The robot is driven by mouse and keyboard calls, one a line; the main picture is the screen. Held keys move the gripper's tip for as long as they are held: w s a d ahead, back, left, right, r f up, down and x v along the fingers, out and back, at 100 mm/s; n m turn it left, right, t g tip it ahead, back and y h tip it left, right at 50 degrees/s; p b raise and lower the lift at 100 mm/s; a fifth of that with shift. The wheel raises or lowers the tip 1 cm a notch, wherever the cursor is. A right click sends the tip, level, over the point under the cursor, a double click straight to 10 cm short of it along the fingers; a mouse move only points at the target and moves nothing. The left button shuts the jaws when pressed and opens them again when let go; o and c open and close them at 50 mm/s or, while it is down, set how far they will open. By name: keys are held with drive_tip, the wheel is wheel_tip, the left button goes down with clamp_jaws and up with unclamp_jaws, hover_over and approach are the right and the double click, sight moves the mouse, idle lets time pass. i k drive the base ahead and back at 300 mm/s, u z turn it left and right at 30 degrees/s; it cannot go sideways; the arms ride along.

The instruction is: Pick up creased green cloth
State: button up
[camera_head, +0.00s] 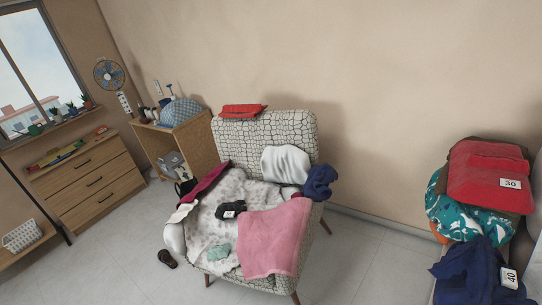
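A small, crumpled pale green cloth (219,252) lies near the front edge of the armchair (265,128), on top of a light patterned cloth (205,230). A pink cloth (274,240) drapes over the front right of the seat, just right of the green cloth. The green cloth is small in the picture, so its creases are hard to make out. My gripper does not show in this view, and nothing is seen touching the green cloth.
A dark item (232,210) with a tag lies behind the green cloth. A red and teal laundry pile (490,180) stands at the right. A wooden drawer unit (88,180) stands at the left. A dark shoe (167,258) lies on the otherwise mostly clear tiled floor.

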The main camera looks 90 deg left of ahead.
sight(218, 252)
drive_tip(key=u, duration=1.25)
drive_tip(key=i, duration=0.1)
drive_tip(key=u, duration=2.6)
drive_tip(key=k, duration=1.3)
drive_tip(key=z, duration=0.55)
drive_tip(key=i, duration=1)
drive_tip(key=z, duration=0.05)
